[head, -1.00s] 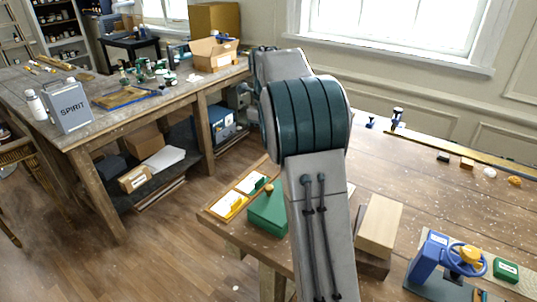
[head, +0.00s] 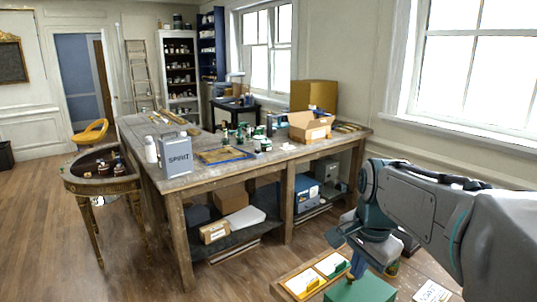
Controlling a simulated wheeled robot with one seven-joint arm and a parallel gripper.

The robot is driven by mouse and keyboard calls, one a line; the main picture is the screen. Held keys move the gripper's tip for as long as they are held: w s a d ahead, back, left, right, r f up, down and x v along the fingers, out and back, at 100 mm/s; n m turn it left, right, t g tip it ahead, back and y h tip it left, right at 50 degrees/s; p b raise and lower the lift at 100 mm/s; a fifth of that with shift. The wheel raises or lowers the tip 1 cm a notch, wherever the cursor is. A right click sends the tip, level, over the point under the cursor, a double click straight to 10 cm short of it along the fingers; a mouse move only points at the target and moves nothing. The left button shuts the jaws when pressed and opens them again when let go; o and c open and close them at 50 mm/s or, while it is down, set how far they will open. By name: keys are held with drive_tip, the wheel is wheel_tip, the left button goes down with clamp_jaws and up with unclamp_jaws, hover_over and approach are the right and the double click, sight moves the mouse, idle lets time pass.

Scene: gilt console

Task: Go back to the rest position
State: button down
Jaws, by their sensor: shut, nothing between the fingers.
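My arm reaches in from the right edge of the head view as a grey forearm with a teal wrist joint. My gripper (head: 354,268) hangs below that wrist at lower right, shut and empty, small and partly hidden by its own housing. It is just above or in front of a green box (head: 362,290) and a wooden tray with yellow and white cards (head: 302,283). I cannot tell whether it touches them.
A long wooden workbench (head: 222,180) holds a grey SPIRIT can (head: 178,157), a white bottle (head: 151,150) and an open cardboard box (head: 310,127). A gilt console (head: 72,187) stands left of it. Bare floor (head: 290,262) lies between the bench and the near table.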

drive_tip(key=s+a+f+n+t, duration=0.1)
drive_tip(key=s+a+f+n, duration=0.1)
drive_tip(key=s+f+n, duration=0.4)
drive_tip(key=s+n, duration=0.5)
drive_tip(key=s, duration=0.1)
drive_tip(key=shift+a+n+t, duration=0.3)
drive_tip(key=shift+a+t, duration=0.05)
drive_tip(key=shift+t, duration=0.05)
drive_tip(key=shift+w, duration=0.1)
